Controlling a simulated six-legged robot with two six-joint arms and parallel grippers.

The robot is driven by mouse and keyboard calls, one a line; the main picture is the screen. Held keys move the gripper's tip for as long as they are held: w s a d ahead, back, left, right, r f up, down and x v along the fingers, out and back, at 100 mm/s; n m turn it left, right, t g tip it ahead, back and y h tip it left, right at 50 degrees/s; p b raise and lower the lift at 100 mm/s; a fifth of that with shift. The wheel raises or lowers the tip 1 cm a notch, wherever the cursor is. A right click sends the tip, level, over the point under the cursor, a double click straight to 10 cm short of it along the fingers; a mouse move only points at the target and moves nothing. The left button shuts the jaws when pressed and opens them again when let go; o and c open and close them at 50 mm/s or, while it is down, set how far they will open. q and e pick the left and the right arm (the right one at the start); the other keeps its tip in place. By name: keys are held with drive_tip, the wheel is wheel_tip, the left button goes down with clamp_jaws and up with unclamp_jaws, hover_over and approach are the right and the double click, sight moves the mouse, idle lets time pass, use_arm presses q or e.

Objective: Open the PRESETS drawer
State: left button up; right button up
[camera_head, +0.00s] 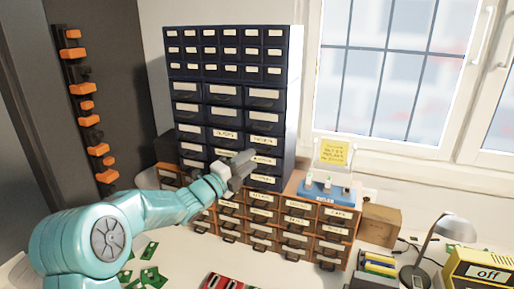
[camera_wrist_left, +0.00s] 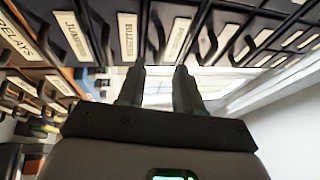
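The dark drawer cabinet (camera_head: 236,95) stands against the wall, its small labelled drawers appearing closed. In the left wrist view, a drawer label (camera_wrist_left: 177,38) seems to start with P, but I cannot read the rest; it lies just beyond the fingertips. Beside it are labels that read roughly BUZZ (camera_wrist_left: 127,36) and JUM (camera_wrist_left: 72,36). My left gripper (camera_head: 247,160) is in front of the cabinet's lower right drawers and covers some of them. Its two fingers (camera_wrist_left: 159,76) are apart, with a visible gap between them. Whether they touch a handle is unclear. My right gripper is not in view.
A wooden drawer unit (camera_head: 297,222) is below and right of the dark cabinet. A blue device (camera_head: 325,192) and a yellow note (camera_head: 334,152) are on top. A lamp (camera_head: 418,262) and a yellow "off" box (camera_head: 480,270) stand at right. Green boards (camera_head: 150,251) lie at front left.

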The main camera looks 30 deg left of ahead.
sight(260, 152)
use_arm(q)
drive_tip(key=p+x, duration=0.1)
drive_tip(key=x, duration=0.3)
drive_tip(key=shift+r, duration=0.1)
drive_tip(key=shift+w, duration=0.1)
drive_tip(key=shift+w, duration=0.1)
clamp_jaws()
idle(1.1)
